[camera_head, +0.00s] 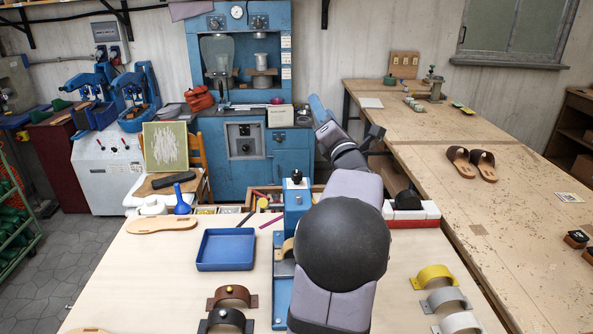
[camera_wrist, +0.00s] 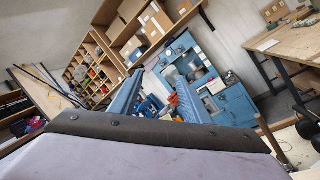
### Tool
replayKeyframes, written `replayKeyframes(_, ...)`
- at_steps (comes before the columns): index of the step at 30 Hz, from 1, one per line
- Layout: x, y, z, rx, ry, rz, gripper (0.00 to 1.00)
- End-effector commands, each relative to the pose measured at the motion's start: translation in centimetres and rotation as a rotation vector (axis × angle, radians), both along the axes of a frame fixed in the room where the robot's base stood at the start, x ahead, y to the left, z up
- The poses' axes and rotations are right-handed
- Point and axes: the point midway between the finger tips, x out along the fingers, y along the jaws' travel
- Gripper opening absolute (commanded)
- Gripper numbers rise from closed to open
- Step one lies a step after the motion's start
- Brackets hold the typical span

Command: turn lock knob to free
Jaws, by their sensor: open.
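A blue press-like fixture (camera_head: 297,207) stands on the near table, partly hidden behind my arm. A small black knob (camera_head: 296,176) sits on top of it; I cannot tell for sure that this is the lock knob, nor which way it is turned. My gripper (camera_head: 346,118) is raised beyond and to the right of the fixture, clear of the knob. In the wrist view my gripper (camera_wrist: 157,88) shows two blue fingers apart with nothing held between them. No knob is clear in the wrist view.
A blue tray (camera_head: 225,249) and a tan sole (camera_head: 162,224) lie left of the fixture. Curved straps in holders (camera_head: 231,297) stand at the front, with more (camera_head: 436,277) at the right. A red and white block (camera_head: 411,213) sits at the table's back right.

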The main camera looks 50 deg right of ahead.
Motion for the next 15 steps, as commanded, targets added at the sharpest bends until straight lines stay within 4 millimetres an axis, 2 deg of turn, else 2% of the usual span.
replayKeyframes(1,-0.1,-0.4,-2.1,-0.094,0.084,0.027,0.43)
replayKeyframes(5,-0.1,0.6,-7.0,-0.343,0.272,0.143,0.43)
replayKeyframes(9,-1.0,2.3,-12.0,-0.541,0.402,0.277,0.43)
replayKeyframes(12,-1.9,3.4,-14.6,-0.635,0.450,0.355,0.43)
replayKeyframes(15,-2.6,4.3,-16.3,-0.694,0.476,0.409,0.43)
